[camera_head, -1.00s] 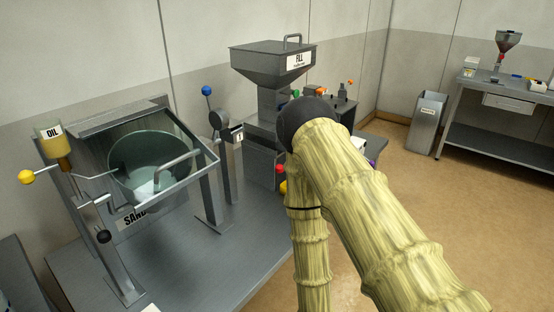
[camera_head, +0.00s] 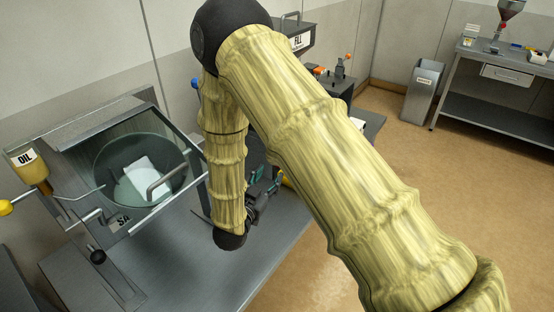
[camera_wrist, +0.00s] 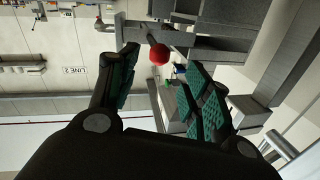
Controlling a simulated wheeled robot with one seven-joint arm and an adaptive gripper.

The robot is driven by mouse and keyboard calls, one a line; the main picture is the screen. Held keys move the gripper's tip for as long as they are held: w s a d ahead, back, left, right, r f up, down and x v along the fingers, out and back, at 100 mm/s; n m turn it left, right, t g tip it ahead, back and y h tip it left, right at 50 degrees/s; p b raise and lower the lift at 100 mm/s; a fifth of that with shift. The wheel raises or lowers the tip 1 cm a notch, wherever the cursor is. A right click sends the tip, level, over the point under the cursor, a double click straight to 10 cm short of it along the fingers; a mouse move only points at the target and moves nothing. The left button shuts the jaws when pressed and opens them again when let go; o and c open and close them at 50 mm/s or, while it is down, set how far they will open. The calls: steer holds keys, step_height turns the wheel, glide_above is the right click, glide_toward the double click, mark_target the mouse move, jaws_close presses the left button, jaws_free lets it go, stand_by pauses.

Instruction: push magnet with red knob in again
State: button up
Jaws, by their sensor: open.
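The red knob (camera_wrist: 159,54) shows in the wrist view, at the end of a grey rod (camera_wrist: 152,36) on a metal frame. My gripper (camera_wrist: 162,68) is open, with one dark green-padded finger on each side of the view. The knob appears between the fingertips and beyond them; I cannot tell how far away, and no contact shows. In the head view my gripper (camera_head: 262,190) is over the grey bench, partly behind my arm. The red knob and its magnet are hidden there. The magnet itself cannot be made out in the wrist view.
The hooded drum (camera_head: 135,165) with its handle and the oil bottle (camera_head: 27,168) stand on the left. The fill hopper (camera_head: 300,38) is partly behind my arm. The front of the grey bench (camera_head: 255,262) is clear.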

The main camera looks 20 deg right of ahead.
steer(key=p+x, duration=0.2)
steer(key=x, duration=0.6)
steer(key=shift+w+d+f+p, duration=0.1)
steer(key=shift+w+d+p, duration=0.1)
steer(key=shift+p, duration=0.1)
jaws_close()
